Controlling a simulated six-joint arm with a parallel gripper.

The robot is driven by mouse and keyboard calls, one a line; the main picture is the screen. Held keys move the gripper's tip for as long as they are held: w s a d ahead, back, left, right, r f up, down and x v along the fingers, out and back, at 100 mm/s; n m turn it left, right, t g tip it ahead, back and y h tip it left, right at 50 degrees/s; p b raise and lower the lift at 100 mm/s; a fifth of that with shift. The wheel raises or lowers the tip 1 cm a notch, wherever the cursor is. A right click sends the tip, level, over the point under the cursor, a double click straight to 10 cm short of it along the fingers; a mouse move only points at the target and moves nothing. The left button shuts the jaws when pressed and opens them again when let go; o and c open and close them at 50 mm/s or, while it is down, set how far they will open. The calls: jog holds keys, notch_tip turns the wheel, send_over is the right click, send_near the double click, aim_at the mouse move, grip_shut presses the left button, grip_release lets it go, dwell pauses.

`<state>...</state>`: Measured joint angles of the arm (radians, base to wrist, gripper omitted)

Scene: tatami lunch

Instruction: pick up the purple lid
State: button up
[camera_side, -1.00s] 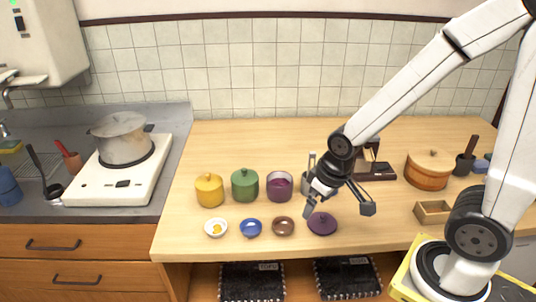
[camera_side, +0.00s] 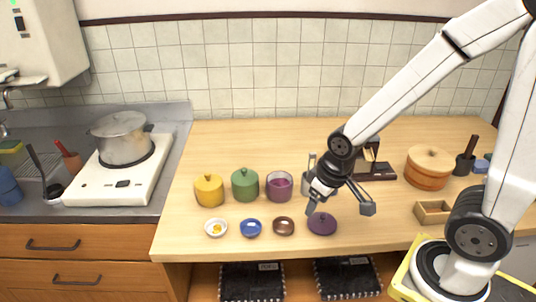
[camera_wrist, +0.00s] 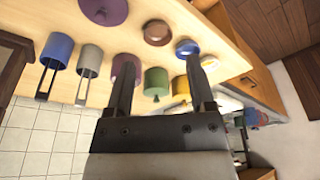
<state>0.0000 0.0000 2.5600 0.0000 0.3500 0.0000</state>
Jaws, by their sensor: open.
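The purple lid (camera_side: 322,226) lies flat on the wooden counter near its front edge, knob up. In the wrist view the lid (camera_wrist: 101,10) is at the top, cut off by the frame edge. My gripper (camera_side: 338,207) is open and empty above the counter, just above and behind the lid in the side view. In the wrist view the gripper (camera_wrist: 160,64) has its fingers spread, with the lid beyond the tip of the left finger and not between them. The purple pot (camera_side: 279,186) stands open, without a lid, left of my gripper.
A green pot (camera_side: 245,186) and a yellow pot (camera_side: 209,191) wear lids. A brown bowl (camera_side: 283,226), a blue bowl (camera_side: 251,228) and a white bowl (camera_side: 216,228) line up left of the lid. A wooden box (camera_side: 432,212) stands at right.

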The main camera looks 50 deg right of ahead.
jog(key=m+g, duration=0.2)
jog(key=m, duration=1.5)
send_near(324, 214)
jog(key=shift+w+a+f, duration=0.2)
jog(key=shift+a+f, duration=0.2)
jog(key=shift+a, duration=0.15)
jog(key=shift+d+f+m+g, duration=0.3)
jog(key=shift+d+m, duration=0.1)
jog(key=shift+m, duration=0.1)
jog(key=shift+f, duration=1.25)
jog(key=shift+f, duration=0.15)
jog(key=shift+w+f, duration=0.1)
jog(key=shift+f, duration=2.35)
